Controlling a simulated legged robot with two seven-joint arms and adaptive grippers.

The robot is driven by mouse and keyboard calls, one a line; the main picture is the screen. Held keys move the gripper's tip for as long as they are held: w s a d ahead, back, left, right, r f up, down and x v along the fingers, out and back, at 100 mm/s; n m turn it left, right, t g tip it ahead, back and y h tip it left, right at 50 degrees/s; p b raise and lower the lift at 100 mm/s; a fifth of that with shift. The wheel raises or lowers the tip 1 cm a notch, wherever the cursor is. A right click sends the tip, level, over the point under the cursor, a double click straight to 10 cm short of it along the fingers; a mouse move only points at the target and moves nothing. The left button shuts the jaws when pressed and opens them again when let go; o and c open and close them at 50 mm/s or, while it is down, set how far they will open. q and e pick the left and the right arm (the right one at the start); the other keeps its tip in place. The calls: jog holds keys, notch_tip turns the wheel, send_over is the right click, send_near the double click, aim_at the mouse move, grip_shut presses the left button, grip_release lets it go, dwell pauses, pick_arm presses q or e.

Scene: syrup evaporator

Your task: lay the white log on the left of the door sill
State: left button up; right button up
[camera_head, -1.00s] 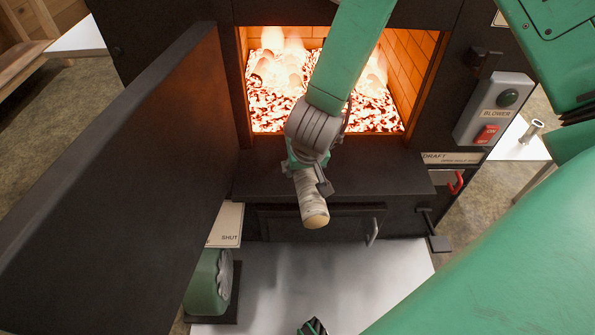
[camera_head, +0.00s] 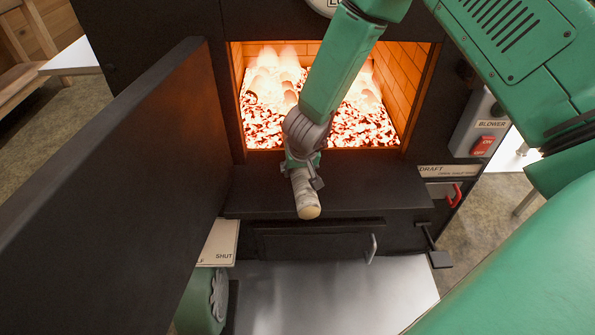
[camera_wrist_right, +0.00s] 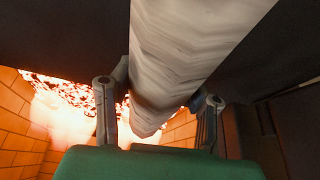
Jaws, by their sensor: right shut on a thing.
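The white log (camera_head: 305,195) is pale birch with a tan cut end, and my right gripper (camera_head: 301,168) is shut on it. It lies in front of the firebox, over the dark door sill (camera_head: 375,190), its cut end pointing toward me. I cannot tell whether it touches the sill. In the right wrist view the log (camera_wrist_right: 185,45) runs between the two fingers of the gripper (camera_wrist_right: 160,105), with the fire beyond. My left gripper is not in view.
The firebox (camera_head: 415,75) is open, with glowing coals and flames. Its heavy dark door (camera_head: 110,190) stands open on the left. A blower switch box (camera_head: 483,130) and red draft handle (camera_head: 456,195) are at right. A metal surface (camera_head: 330,295) lies below.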

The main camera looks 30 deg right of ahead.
jog(key=shift+w+d+f, duration=0.15)
jog(key=shift+w+f, duration=0.1)
jog(key=o, duration=1.5)
jog(key=shift+a+r, duration=0.1)
jog(key=shift+a, duration=0.1)
jog(key=shift+s+d, duration=0.1)
jog(key=shift+r, duration=0.25)
jog(key=v, duration=1.1)
jog(key=shift+s+r, duration=0.15)
jog(key=shift+r, duration=0.05)
